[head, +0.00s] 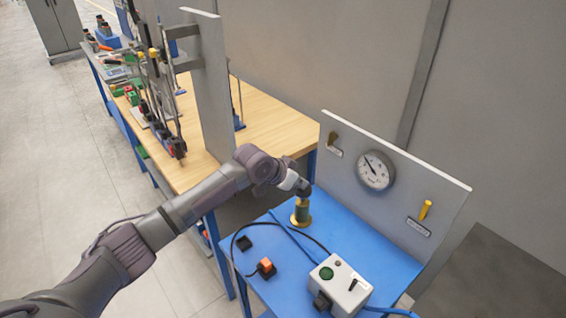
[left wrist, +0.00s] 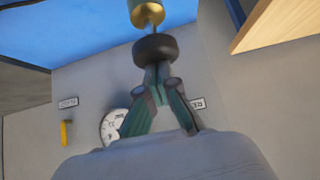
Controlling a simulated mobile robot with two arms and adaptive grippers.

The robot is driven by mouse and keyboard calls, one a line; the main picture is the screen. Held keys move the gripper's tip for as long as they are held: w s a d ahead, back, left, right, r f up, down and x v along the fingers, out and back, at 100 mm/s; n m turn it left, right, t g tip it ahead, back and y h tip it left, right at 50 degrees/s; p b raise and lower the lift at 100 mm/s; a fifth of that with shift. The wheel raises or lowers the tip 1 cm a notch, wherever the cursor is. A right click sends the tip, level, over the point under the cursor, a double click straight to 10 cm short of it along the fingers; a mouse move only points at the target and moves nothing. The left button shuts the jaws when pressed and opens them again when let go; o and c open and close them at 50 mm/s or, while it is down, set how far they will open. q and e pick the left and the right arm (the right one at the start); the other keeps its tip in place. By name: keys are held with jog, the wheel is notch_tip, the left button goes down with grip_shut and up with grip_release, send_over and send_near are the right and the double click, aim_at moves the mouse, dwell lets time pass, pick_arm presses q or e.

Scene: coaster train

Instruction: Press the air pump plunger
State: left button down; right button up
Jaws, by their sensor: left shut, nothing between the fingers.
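The air pump (head: 300,213) is a small upright cylinder with a brass base on the blue bench. My left gripper (head: 304,192) is over its top, with the arm coming in from the left. In the left wrist view the green and brass pump body (left wrist: 146,12) is at the top edge. The black round plunger knob (left wrist: 155,48) is just beyond the fingertips of my left gripper (left wrist: 158,69). The fingers are shut and empty, and they seem to touch or nearly touch the knob. In the head view I cannot separate the knob from the dark gripper. My right gripper is not in view.
A grey panel with a round gauge (head: 375,170) and a yellow lever (head: 425,210) stands behind the blue bench (head: 275,290). A wooden workbench (head: 270,125) stands behind left.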

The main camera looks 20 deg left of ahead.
pick_arm(q)
jog(key=b+v, duration=0.3)
jog(key=v, duration=0.8)
jog(key=shift+w+d+r, duration=0.2)
jog(key=shift+w+r, duration=0.15)
jog(key=shift+r, duration=0.1)
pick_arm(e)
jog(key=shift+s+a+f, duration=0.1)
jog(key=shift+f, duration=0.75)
pick_arm(q)
jog(key=s+t+h+b, duration=0.1)
jog(key=b, duration=0.1)
jog(key=s+a+t+h+b, duration=0.1)
jog(key=t+b, duration=0.1)
jog(key=b, duration=0.1)
jog(key=s+t+h+b, duration=0.1)
jog(key=t+b, duration=0.1)
jog(key=shift+a+f, duration=0.1)
jog(key=shift+a, duration=0.25)
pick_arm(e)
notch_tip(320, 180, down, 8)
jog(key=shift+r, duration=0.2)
